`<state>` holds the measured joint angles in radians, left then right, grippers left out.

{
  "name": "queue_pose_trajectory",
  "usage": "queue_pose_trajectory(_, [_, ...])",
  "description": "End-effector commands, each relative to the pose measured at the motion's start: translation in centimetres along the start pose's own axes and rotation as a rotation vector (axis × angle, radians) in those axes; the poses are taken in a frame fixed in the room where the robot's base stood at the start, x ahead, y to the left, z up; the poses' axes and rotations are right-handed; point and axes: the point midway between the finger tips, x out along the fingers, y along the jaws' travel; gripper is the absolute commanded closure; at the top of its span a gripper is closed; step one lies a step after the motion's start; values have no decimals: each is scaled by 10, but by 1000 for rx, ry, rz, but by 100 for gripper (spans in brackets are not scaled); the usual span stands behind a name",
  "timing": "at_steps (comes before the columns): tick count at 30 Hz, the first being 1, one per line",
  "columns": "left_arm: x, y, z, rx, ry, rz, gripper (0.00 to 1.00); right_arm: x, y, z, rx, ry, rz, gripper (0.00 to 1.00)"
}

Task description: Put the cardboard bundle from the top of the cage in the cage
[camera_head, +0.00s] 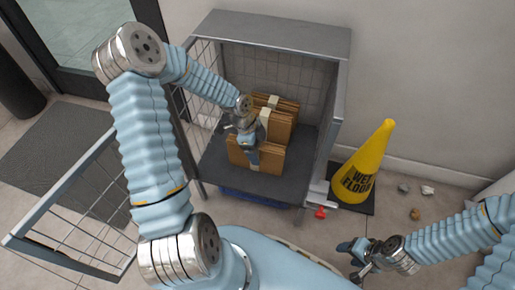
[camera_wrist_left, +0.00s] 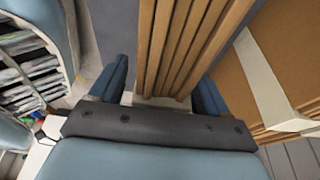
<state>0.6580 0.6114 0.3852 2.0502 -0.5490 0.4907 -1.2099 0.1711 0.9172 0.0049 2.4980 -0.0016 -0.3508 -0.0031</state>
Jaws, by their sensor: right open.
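The cage (camera_head: 328,130) stands open at the front, with grey walls and a flat top (camera_head: 280,32) that is bare. Inside, a brown cardboard bundle (camera_head: 269,160) with a pale strap is upright near the front of the cage floor. My left gripper (camera_head: 251,152) reaches into the cage and is shut on this bundle by its top edge. In the left wrist view, the bundle (camera_wrist_left: 182,45) lies between the two blue fingers. Whether its bottom touches the floor is hard to tell. My right gripper (camera_head: 357,258) is open and empty, outside the cage at the lower right.
More strapped cardboard bundles (camera_head: 282,122) stand just behind, and one (camera_wrist_left: 275,60) is close on the right in the wrist view. The mesh door (camera_head: 75,215) is swung out to the left. A yellow wet-floor cone (camera_head: 365,165) stands right of the cage, near small debris (camera_head: 415,213).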

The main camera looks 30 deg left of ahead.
Motion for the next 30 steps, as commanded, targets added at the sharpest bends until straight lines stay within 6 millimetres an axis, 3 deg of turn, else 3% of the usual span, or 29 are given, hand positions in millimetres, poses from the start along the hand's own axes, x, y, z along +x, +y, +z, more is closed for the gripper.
queue_pose_trajectory(8, [-8, 0, -1, -2, 0, -2, 23, -4, -1, 0, 0, 1, 1, 44])
queue_pose_trajectory(21, [-101, 0, -1, -1, -1, -3, 23, -27, -7, -2, 2, 7, 6, 44])
queue_pose_trajectory(30, [-123, 0, -1, -1, 0, 0, 23, -30, -8, -2, 2, 9, 7, 44])
